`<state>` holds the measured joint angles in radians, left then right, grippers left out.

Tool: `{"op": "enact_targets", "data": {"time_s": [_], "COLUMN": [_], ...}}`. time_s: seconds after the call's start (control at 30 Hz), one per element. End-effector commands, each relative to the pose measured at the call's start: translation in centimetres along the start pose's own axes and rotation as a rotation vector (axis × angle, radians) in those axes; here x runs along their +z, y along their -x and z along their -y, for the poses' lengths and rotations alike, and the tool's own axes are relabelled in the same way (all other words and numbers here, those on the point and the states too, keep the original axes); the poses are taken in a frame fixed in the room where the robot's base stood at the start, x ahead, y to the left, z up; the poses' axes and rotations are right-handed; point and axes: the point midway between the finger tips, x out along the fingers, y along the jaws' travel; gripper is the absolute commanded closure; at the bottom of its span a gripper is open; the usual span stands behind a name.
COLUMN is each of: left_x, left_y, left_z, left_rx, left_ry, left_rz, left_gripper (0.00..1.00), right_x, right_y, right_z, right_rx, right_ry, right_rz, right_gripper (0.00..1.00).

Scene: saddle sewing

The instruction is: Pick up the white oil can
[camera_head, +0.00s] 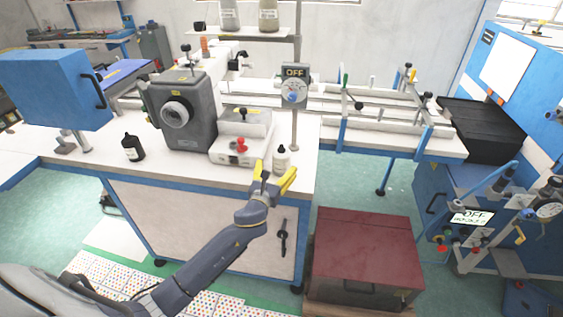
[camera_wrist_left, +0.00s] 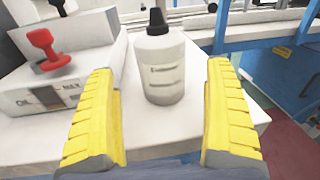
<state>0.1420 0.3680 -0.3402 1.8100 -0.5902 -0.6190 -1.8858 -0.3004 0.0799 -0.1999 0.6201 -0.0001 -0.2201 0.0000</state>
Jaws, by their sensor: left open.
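The white oil can (camera_head: 281,158) is a white bottle with a black cap. It stands upright on the white bench top near its right front corner. In the left wrist view the white oil can (camera_wrist_left: 162,70) stands ahead between the two yellow fingers. My left gripper (camera_head: 276,176) is open and empty, just in front of the can; the left wrist view also shows the open left gripper (camera_wrist_left: 163,115). The fingers do not appear to touch the can. My right gripper is not in view.
A black bottle (camera_head: 133,148) stands farther left on the bench. A grey machine (camera_head: 187,118) and a white unit with a red knob (camera_head: 230,152) stand left of the can. A post with an OFF gauge (camera_head: 295,92) rises behind it. A dark red box (camera_head: 363,240) sits below right.

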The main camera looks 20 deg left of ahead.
Motion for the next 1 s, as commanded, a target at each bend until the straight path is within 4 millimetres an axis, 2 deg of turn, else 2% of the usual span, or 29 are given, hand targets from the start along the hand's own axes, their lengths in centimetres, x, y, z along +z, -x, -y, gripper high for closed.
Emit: {"op": "enact_targets", "data": {"time_s": [0.43, 0.6, 0.83, 1.0], "left_x": [0.3, 0.3, 0.3, 0.3], "left_y": [-4.5, -5.2, -5.2, -5.2], "left_z": [0.2, 0.1, 0.2, 0.2], "left_rx": [0.002, 0.001, 0.000, 0.000], "left_ry": [0.001, 0.000, 0.000, 0.000], "left_rz": [0.000, 0.000, 0.000, 0.000], "left_gripper": [0.14, 0.14, 0.14, 0.32], "right_x": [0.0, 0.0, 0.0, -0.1], "right_y": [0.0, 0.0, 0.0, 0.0], "right_z": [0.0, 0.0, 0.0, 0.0], "right_rx": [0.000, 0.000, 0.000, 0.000], "right_ry": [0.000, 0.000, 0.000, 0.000], "right_rz": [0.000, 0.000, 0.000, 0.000], "right_gripper": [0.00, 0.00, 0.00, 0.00]}}
